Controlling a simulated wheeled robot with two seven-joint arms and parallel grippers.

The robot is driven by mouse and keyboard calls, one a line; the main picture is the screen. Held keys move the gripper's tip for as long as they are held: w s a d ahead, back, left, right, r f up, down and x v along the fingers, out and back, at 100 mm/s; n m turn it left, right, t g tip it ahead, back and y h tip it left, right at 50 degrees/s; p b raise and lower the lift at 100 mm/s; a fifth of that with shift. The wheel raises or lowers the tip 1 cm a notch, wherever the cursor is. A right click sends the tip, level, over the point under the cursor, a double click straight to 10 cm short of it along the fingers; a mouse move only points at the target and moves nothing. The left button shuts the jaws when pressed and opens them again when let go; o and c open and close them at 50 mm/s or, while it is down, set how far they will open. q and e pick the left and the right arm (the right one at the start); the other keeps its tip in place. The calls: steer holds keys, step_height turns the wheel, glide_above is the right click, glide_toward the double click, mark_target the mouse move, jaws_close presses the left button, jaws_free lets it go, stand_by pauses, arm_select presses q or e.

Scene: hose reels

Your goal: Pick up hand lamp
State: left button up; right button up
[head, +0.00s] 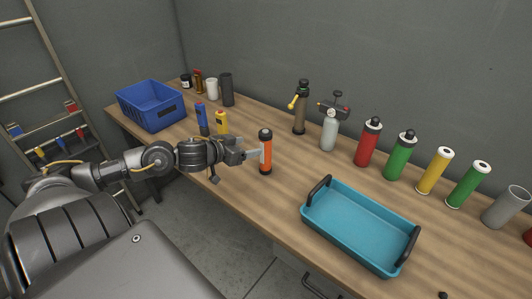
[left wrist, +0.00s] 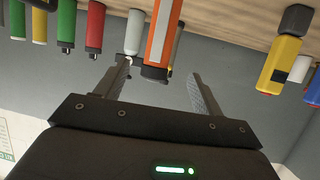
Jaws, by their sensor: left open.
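The hand lamp (head: 266,156) is an orange cylinder with a black cap and dark base. In the left wrist view, which looks upside down, the lamp (left wrist: 161,38) with a pale stripe shows between and just beyond the two spread fingers of the left gripper (left wrist: 159,71). I cannot tell whether a fingertip touches it. My right gripper is not in view.
A blue crate (head: 152,107), a blue can (head: 201,118) and a yellow one (head: 221,122) stand left. A grey bottle (head: 329,134) and a red cylinder (head: 367,144) stand behind right, beside other cylinders.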

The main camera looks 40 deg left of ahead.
mark_target(260, 143)
arm_select(q)
steer(key=x, duration=0.3)
steer(key=shift+w, duration=0.35)
steer(key=shift+w+f, duration=0.2)
steer(key=shift+w, duration=0.05)
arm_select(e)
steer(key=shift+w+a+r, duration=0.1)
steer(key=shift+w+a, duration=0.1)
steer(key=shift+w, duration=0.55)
arm_select(q)
steer(key=shift+d, duration=0.1)
steer(key=shift+w, duration=0.25)
steer(key=p+x, duration=0.1)
steer(key=x, duration=0.3)
steer(key=shift+w+p, duration=0.15)
steer(key=shift+p, duration=0.2)
steer(key=shift+w+d+f, duration=0.1)
steer(key=shift+w+f, duration=0.05)
steer(key=shift+w, duration=0.1)
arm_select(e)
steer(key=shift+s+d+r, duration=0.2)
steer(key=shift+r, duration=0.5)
